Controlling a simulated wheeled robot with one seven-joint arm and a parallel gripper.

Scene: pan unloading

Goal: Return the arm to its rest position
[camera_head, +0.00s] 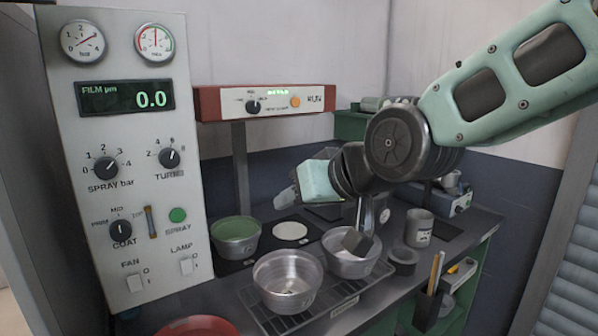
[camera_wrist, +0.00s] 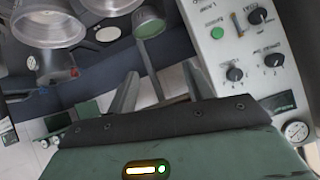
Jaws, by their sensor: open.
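My arm reaches in from the upper right of the head view, with the wrist bent above the back of the bench. My gripper (camera_wrist: 160,86) shows in the wrist view with its two grey fingers apart and nothing between them. In the head view the pale green hand is over the area behind the metal bowls; its fingers are hard to make out there. Two silver bowls, a front one (camera_head: 288,282) and a rear one (camera_head: 350,252), stand on the bench below. A green-lined bowl (camera_head: 235,238) stands to their left, apart from the hand.
A tall control panel (camera_head: 125,150) stands at the left, and a red-framed unit (camera_head: 265,103) on a post behind the bench. A grey cup (camera_head: 419,228), a pen holder (camera_head: 428,305) and a red dish (camera_head: 198,326) are around the bench. Open air lies above the front bowls.

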